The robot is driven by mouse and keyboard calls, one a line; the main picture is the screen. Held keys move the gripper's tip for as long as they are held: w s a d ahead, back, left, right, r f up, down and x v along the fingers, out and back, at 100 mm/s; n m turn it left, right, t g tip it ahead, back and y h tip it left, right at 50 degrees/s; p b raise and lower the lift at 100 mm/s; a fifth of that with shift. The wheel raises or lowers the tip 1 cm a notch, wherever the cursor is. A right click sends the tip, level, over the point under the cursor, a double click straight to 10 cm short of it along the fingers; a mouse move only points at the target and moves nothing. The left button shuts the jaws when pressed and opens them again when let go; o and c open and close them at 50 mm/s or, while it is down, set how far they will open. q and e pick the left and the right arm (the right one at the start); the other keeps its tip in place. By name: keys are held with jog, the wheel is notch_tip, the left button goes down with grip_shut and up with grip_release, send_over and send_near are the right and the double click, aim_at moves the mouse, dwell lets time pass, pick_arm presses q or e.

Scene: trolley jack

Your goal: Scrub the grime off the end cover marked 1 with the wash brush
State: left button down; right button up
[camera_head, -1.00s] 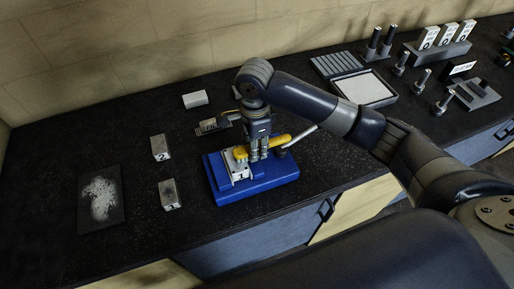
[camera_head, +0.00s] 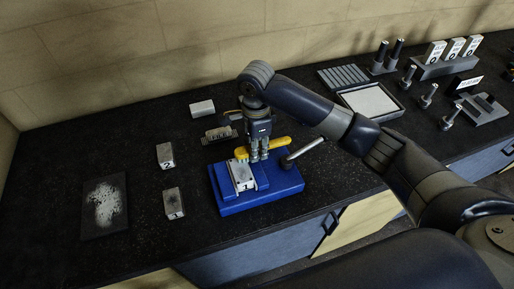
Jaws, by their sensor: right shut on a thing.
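The end cover marked 1 (camera_head: 240,173) is a pale metal block seated in a blue vise (camera_head: 232,208) with a grey lever handle (camera_head: 304,151). My right gripper (camera_head: 259,157) points down behind the cover and is shut on the yellow wash brush (camera_head: 278,143). The brush lies across the fingers, its head (camera_head: 241,153) at the far edge of the cover. I cannot tell whether the bristles touch it. The cover's top shows mostly bare; any grime is too small to tell. My left gripper is out of view.
Left of the vise stand a block marked 2 (camera_head: 165,155) and another block (camera_head: 173,203). A dark mat with a white patch (camera_head: 104,204) lies at far left. A pale block (camera_head: 202,108) and a small rack (camera_head: 219,134) sit behind. A tray (camera_head: 370,101) is at right.

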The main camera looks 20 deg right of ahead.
jog(key=shift+r, duration=3.5)
